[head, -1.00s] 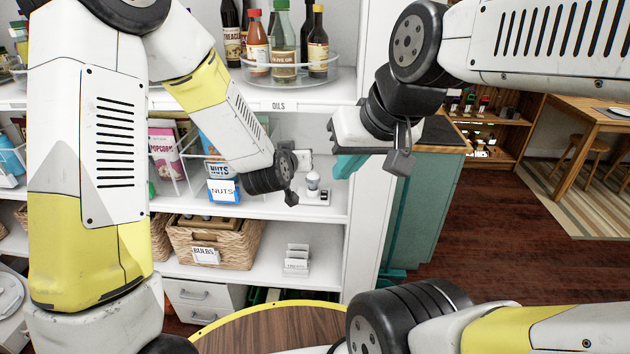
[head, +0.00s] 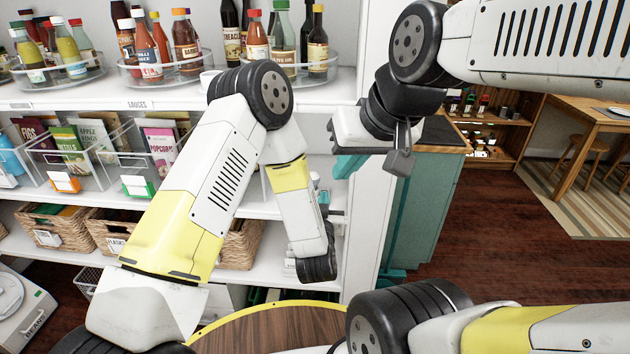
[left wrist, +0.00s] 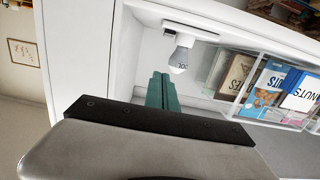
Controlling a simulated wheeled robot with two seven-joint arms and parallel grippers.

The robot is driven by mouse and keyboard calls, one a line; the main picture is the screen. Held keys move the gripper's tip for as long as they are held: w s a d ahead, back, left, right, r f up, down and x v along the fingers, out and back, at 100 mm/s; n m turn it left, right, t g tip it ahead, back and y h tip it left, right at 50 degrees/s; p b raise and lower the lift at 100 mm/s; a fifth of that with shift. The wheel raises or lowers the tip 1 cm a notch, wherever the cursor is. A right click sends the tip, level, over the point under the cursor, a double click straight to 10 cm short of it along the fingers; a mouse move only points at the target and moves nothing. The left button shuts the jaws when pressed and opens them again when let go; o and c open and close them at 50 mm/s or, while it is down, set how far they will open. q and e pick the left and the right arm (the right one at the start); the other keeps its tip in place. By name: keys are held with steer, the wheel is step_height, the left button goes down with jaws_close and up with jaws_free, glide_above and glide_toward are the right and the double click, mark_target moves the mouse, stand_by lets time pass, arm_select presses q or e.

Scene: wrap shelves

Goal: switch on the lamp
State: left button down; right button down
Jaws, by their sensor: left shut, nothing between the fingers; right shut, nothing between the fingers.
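In the head view, my left arm mostly hides the lamp. My left gripper (left wrist: 161,78) has its teal fingers together and empty. They point toward the wall, just left of the bulb in the wrist view; I cannot tell whether they touch anything. In the head view its teal fingers (head: 323,197) show near the right end of the middle shelf. My right gripper (head: 346,166) is shut and empty in front of the shelf's right side panel.
A clear bin with blue NUTS packets (left wrist: 262,80) stands beside the lamp. Sauce bottles on a clear turntable (head: 165,68) stand on the shelf above. Wicker baskets (head: 115,232) are below.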

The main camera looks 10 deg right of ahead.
arm_select(q)
steer(key=x, duration=0.9)
steer(key=shift+w, duration=0.15)
steer(key=f, duration=0.1)
steer(key=w+f, duration=0.1)
steer(key=f, duration=0.1)
steer(key=shift+w+d, duration=0.1)
steer(key=shift+d, duration=0.1)
steer(key=shift+f, duration=0.55)
steer(key=shift+w, duration=0.1)
